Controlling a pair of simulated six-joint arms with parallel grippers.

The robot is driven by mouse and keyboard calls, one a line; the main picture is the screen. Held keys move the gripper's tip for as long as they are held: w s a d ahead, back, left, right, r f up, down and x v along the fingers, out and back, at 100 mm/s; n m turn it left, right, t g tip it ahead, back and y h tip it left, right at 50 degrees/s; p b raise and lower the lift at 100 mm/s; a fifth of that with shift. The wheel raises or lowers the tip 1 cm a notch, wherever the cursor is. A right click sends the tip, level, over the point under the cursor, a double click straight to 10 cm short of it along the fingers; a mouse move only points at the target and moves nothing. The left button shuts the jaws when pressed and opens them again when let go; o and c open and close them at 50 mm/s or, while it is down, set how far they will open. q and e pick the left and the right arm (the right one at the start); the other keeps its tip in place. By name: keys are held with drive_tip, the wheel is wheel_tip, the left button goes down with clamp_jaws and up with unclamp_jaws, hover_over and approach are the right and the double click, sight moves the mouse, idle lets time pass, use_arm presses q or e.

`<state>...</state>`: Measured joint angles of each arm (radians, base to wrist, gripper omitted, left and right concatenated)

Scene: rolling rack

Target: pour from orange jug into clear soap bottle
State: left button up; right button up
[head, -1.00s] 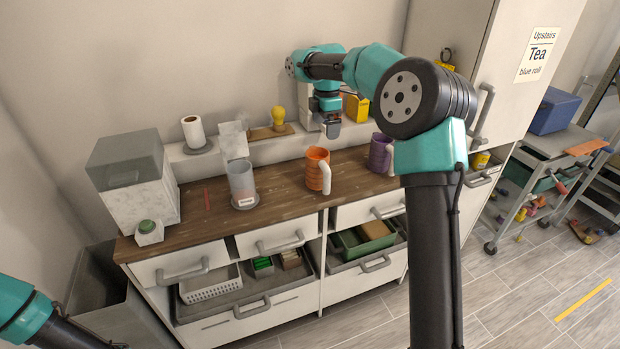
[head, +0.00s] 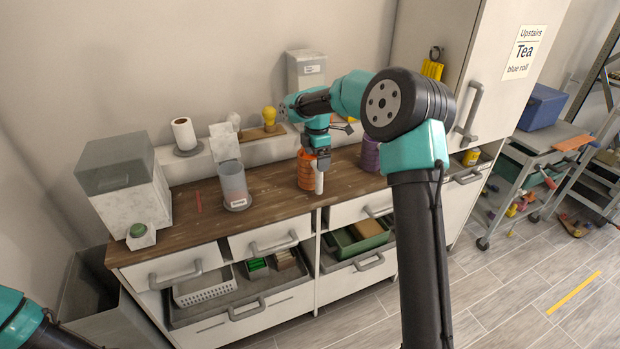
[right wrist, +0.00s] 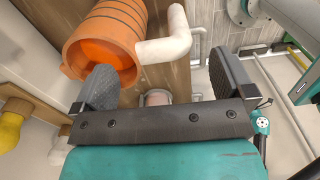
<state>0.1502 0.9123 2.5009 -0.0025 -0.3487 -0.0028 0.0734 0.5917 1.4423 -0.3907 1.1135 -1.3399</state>
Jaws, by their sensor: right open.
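The orange jug (head: 305,172) stands upright on the wooden counter, its white handle (head: 320,183) towards the front. In the right wrist view the ribbed orange jug (right wrist: 112,38) shows its open mouth, and its white handle (right wrist: 168,46) lies ahead between the fingers. My right gripper (head: 318,163) is open right at the jug's top and handle; its two spread fingers (right wrist: 163,82) are not closed on anything. A clear, labelled container (head: 233,182), seemingly the soap bottle, stands upright on the counter left of the jug. My left gripper is out of view.
A purple mug (head: 371,154) stands right of the jug, partly behind my right arm. A grey-lidded bin (head: 117,165) and a small green-topped box (head: 140,236) are at the left. A shelf behind holds a paper roll (head: 184,133) and a yellow bulb-shaped thing (head: 269,117). Counter (head: 266,193) is clear between container and jug.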

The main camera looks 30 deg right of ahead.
sight(313, 173)
drive_tip(key=shift+f, duration=0.6)
drive_tip(key=shift+f, duration=0.1)
drive_tip(key=shift+f, duration=2.45)
drive_tip(key=c, duration=1.2)
